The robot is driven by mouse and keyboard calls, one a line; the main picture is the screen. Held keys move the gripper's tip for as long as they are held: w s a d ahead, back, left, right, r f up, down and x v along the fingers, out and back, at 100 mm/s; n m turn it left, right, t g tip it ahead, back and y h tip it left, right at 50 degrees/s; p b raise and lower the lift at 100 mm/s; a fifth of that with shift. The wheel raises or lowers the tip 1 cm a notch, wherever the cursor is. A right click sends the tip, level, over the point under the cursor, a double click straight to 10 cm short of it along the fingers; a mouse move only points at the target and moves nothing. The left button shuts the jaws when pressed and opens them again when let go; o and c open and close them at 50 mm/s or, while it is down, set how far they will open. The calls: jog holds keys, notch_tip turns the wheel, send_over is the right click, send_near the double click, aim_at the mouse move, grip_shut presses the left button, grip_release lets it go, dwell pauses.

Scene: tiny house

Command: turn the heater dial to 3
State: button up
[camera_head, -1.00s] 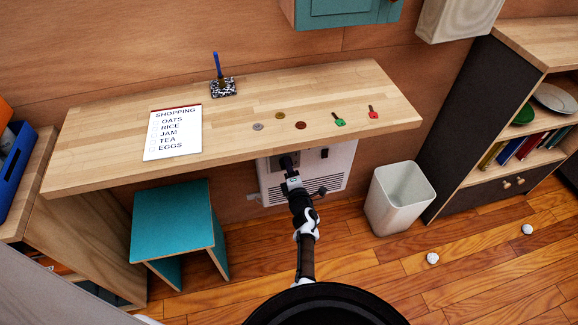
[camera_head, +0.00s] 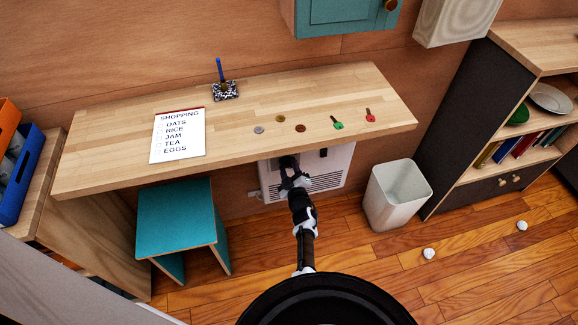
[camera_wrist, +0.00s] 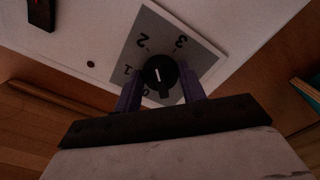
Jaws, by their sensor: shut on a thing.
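The heater (camera_head: 326,172) is a white panel low on the wall under the desk, partly hidden by the desk and my arm. In the wrist view its black round dial (camera_wrist: 160,70) sits on a grey plate (camera_wrist: 158,30) marked 0, 1, 2 and 3. The dial's white line points up the picture, seemingly nearer 2 than 3. My gripper (camera_wrist: 161,82) is shut on the dial, one purple finger on each side. In the head view my gripper (camera_head: 288,165) reaches under the desk's front edge to the heater; the dial is hidden there.
The wooden desk (camera_head: 240,145) overhangs the heater, with a shopping list, coins and keys on it. A teal stool (camera_head: 175,212) stands left of my arm, a white bin (camera_head: 397,196) right. Two white balls lie on the floor at right.

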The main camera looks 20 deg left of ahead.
jog(key=m+p, duration=0.1)
jog(key=m, duration=0.3)
jog(key=shift+a+m, duration=0.1)
jog(key=shift+m, duration=0.2)
jog(key=m+p, duration=0.1)
jog(key=m, duration=0.3)
jog(key=shift+m, duration=0.3)
jog(key=o, duration=1)
jog(key=shift+c, duration=0.2)
jog(key=shift+s, duration=0.15)
jog(key=p+v, duration=0.3)
jog(key=v, duration=1)
jog(key=shift+s+p, duration=0.25)
jog(key=shift+p, duration=0.05)
